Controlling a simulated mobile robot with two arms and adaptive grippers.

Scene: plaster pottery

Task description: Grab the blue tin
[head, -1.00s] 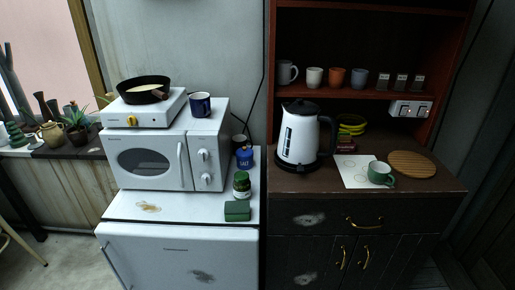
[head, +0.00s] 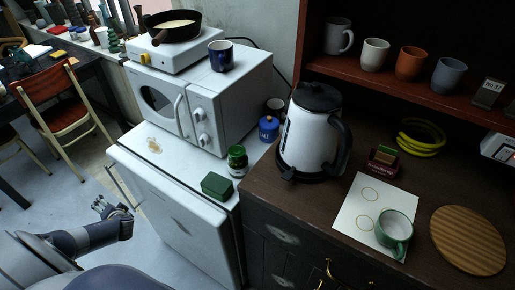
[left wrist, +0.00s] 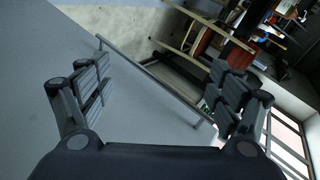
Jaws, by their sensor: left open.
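The blue tin (head: 268,129) stands upright on the white fridge top (head: 187,172), right of the microwave and behind a green-lidded jar (head: 237,160). In the earlier head view its front reads SALT. My left gripper (head: 118,209) is left of the fridge front in the head view, well apart from the tin. In the left wrist view my left gripper (left wrist: 162,78) is open, with nothing between its fingers. The tin does not show in that view. My right gripper is not in view.
The microwave (head: 160,106) stands left of the tin, a dark cup (head: 276,105) behind it. A green box (head: 217,186) sits at the fridge's front. A kettle (head: 312,135) stands on the cabinet at right. The fridge handle (left wrist: 155,78) crosses the left wrist view.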

